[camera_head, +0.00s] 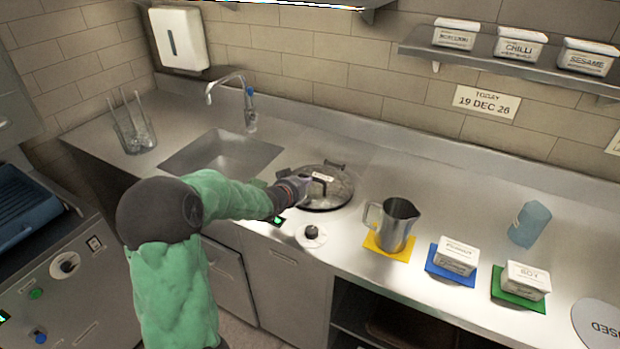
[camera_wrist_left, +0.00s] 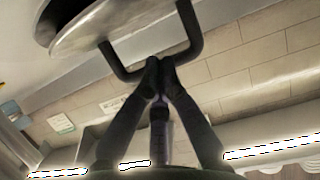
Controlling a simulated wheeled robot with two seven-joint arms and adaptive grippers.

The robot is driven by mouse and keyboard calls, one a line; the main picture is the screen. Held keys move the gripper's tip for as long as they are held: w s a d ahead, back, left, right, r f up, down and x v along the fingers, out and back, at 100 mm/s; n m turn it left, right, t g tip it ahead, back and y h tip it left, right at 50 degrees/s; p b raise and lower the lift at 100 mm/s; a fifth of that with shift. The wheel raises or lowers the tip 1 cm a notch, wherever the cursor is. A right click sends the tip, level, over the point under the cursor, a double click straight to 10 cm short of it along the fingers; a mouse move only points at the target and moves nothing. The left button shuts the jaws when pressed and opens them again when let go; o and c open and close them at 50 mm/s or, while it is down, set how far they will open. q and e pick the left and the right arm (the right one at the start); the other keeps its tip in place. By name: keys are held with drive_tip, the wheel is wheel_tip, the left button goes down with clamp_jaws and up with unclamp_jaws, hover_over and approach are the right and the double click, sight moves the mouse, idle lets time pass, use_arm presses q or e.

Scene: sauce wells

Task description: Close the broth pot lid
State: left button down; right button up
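The broth pot lid (camera_head: 338,193) is a round, glossy disc over the pot well in the counter, right of the sink. A dark handle and a small white label show on it. My left gripper (camera_head: 303,185) reaches it from the left, at the handle. In the left wrist view, the gripper's fingertips (camera_wrist_left: 159,66) come together on the bar of the black lid handle (camera_wrist_left: 121,69), below the pale lid disc (camera_wrist_left: 95,28). A dark shape shows beyond the lid's edge there. I cannot tell whether the lid sits fully flat. My right gripper is out of view.
A metal jug (camera_head: 398,222) stands on a yellow mat right of the pot. White tubs stand on a blue mat (camera_head: 438,266) and a green mat (camera_head: 505,291). A round knob (camera_head: 311,236) is in front of the pot. The sink (camera_head: 222,153) is to the left.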

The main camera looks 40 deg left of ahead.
use_arm(q)
drive_tip(key=shift+s+d+f, duration=0.1)
drive_tip(key=shift+f, duration=0.15)
idle(0.4)
drive_tip(key=v, duration=1.2)
